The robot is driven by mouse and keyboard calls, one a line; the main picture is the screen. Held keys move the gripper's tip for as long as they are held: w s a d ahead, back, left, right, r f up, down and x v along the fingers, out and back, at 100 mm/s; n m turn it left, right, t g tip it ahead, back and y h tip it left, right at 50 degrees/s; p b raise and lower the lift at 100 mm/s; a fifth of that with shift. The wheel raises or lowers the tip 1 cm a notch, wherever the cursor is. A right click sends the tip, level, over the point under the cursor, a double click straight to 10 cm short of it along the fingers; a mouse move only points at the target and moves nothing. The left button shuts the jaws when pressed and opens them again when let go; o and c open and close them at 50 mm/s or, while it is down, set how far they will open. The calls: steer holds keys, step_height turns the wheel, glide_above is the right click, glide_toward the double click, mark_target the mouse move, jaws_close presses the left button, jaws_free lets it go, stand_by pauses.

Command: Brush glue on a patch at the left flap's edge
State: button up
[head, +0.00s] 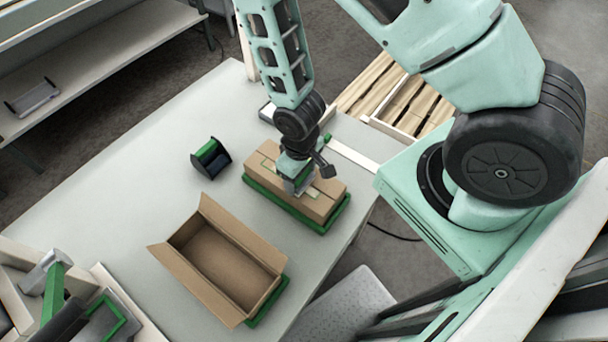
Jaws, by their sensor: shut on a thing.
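A closed cardboard box (318,205) lies in a green tray (285,206) at the table's right side. Its top flaps are folded down, and a pale green outline marks a patch (268,164) on the left flap. My gripper (298,190) points down over the middle of the box top, just right of the patch. It is shut on the brush, which is largely hidden by the gripper and wrist. I cannot tell whether the bristles touch the cardboard, and no glue can be made out.
An open, empty cardboard box (215,262) stands in front, in another green tray (268,303). A small green-and-black holder (210,157) stands left of the closed box. The table's (130,190) left part is clear. A wooden pallet (385,92) lies behind.

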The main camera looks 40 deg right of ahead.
steer(key=shift+w+a, duration=0.55)
steer(key=shift+w, duration=1.15)
steer(key=shift+w+a, duration=0.6)
steer(key=shift+w, duration=1.05)
steer(key=shift+w+a, duration=0.55)
steer(key=shift+w, duration=1.15)
step_height(320, 180, up, 6)
steer(key=p, duration=0.3)
steer(key=shift+p, duration=0.4)
steer(key=shift+f, duration=0.1)
steer(key=shift+f+b, duration=2.05)
steer(key=shift+f, duration=0.35)
steer(key=shift+f+b, duration=0.4)
steer(key=shift+f, duration=0.1)
steer(key=shift+s+d, duration=0.1)
